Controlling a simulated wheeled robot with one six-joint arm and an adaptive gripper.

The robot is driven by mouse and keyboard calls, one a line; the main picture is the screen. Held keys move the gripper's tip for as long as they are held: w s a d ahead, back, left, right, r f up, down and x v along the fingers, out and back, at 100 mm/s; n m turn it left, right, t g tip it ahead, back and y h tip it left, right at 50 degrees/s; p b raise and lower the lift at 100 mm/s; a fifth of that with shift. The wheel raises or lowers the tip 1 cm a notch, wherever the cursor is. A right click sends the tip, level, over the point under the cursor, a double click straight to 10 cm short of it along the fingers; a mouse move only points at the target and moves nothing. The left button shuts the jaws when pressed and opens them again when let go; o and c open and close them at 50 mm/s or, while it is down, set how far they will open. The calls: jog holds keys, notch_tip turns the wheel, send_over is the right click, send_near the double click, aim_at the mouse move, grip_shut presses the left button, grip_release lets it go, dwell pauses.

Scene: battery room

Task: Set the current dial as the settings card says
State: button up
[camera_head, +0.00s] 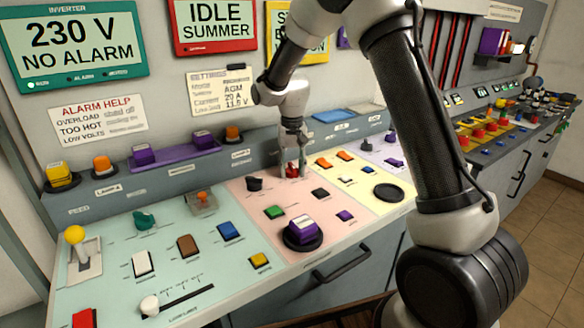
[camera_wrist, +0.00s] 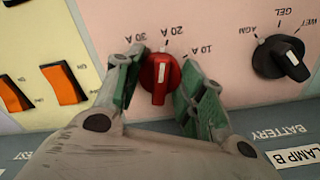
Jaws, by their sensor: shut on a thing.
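The current dial is a red knob (camera_wrist: 158,88) with a white line, on the pink panel section; it also shows small in the head view (camera_head: 292,169). In the wrist view its labels appear upside down: 30 A at left, 20 A near the middle, 10 A at right. The white line runs nearly straight up, roughly in line with the 20 A mark. My gripper (camera_wrist: 158,85) has its green-padded fingers on both sides of the knob, shut on it. The settings card (camera_head: 222,91) on the wall lists AGM and a current of 20 A; its other lines are small.
A black battery dial (camera_wrist: 280,58) with AGM, GEL and WET marks sits beside the red knob. Orange switches (camera_wrist: 62,85) stand on the yellow section. A purple-topped round knob (camera_head: 302,230), green and blue buttons, and a yellow-balled lever (camera_head: 76,237) share the console.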

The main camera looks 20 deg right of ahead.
aim_at(292, 165)
jog(key=shift+m, duration=0.5)
jog(key=o, duration=1)
notch_tip(292, 165, up, 12)
jog(key=shift+r, duration=0.1)
